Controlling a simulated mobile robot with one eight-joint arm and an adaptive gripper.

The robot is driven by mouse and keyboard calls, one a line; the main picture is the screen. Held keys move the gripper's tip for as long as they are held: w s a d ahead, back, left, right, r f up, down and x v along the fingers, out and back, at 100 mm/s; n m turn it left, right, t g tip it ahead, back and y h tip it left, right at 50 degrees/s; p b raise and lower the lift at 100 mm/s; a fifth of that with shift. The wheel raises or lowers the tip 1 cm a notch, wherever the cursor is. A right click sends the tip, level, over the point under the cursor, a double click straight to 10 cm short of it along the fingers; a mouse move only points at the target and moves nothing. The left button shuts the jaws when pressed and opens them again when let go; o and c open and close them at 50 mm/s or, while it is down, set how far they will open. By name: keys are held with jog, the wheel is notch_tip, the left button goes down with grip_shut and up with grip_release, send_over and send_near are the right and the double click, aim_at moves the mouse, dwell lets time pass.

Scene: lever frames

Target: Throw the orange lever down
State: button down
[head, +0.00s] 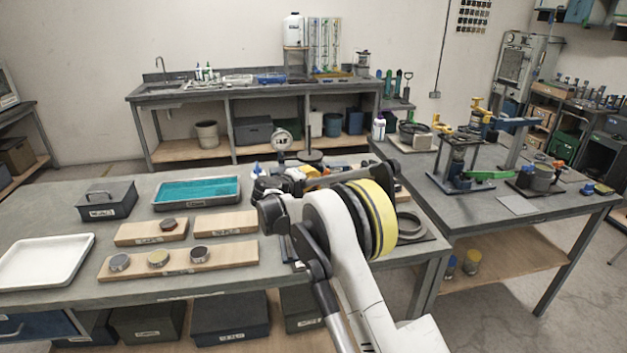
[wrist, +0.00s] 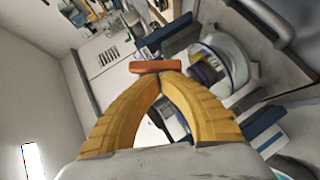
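The orange lever (wrist: 155,66) shows in the wrist view as a short orange bar lying across, right at the tips of my gripper (wrist: 160,76). The two yellow fingers arch inward and their tips meet, with no clear gap between them. The bar appears just beyond the tips, touching or very close; I cannot tell which. I see no finger wrapped around it. In the head view my arm covers the gripper, and I cannot make out the lever there.
In the head view, the grey workbench (head: 60,225) holds a white tray (head: 45,262), a teal-lined tray (head: 197,192), a dark box (head: 106,199) and wooden boards (head: 180,261) with round pieces. A gauge (head: 281,141) stands behind my arm. A second table (head: 560,205) is at right.

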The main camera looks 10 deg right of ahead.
jog(key=shift+d+f+n+t+h+b, duration=0.15)
jog(key=shift+f+n+t+h+b, duration=0.25)
jog(key=shift+n+h+b, duration=0.25)
jog(key=shift+d+f+n+t+h+b, duration=0.15)
jog(key=shift+f+n+t+h+b, duration=0.25)
jog(key=shift+n+h+b, duration=0.2)
jog(key=shift+d, duration=0.2)
dwell(1.2)
